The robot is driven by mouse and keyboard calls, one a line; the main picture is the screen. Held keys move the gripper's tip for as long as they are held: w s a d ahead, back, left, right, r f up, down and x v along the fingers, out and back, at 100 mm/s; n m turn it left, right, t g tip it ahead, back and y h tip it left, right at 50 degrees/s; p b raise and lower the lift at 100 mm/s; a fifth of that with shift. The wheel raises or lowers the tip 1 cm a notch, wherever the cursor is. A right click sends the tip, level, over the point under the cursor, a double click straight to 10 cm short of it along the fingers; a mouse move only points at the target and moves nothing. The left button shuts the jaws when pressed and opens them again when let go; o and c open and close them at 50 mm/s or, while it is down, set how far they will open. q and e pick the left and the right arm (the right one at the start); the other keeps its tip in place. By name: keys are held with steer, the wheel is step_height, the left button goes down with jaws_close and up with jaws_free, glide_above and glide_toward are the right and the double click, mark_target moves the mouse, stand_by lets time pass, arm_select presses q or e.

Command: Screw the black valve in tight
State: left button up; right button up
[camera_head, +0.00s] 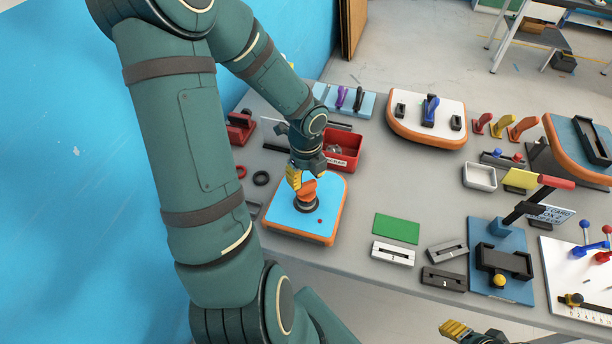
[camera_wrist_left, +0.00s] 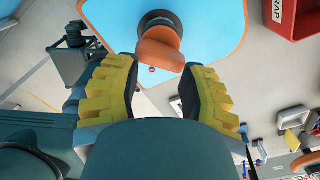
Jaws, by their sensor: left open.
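The black valve (camera_head: 306,204) sits on the blue top of an orange-edged board (camera_head: 332,197), with an orange grip piece (camera_head: 307,188) on top of it. My left gripper (camera_head: 300,178) is right above the orange piece, yellow fingers pointing down. In the left wrist view the gripper (camera_wrist_left: 160,72) is open. The orange piece (camera_wrist_left: 160,48) shows between and just beyond the fingertips, with the black valve (camera_wrist_left: 159,20) behind it. Whether the valve's thread is fully seated is hidden. My right gripper (camera_head: 456,330) shows only partly at the bottom edge, away from the board.
A red box (camera_head: 343,163) stands close behind the board. Black and red rings (camera_head: 261,178) lie to its left. A green plate (camera_head: 397,228) and grey blocks lie to the right. Another orange-edged board (camera_head: 463,109) is farther back. A blue wall (camera_head: 60,190) stands left.

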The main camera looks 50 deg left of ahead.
arm_select(q)
steer(key=shift+n+b, duration=0.55)
steer(key=shift+n, duration=0.45)
steer(key=shift+n+b, duration=0.35)
steer(key=shift+n, duration=0.65)
steer(key=n+b, duration=0.1)
steer(key=n, duration=0.2)
steer(key=shift+b, duration=0.4)
steer(key=shift+n, duration=0.6)
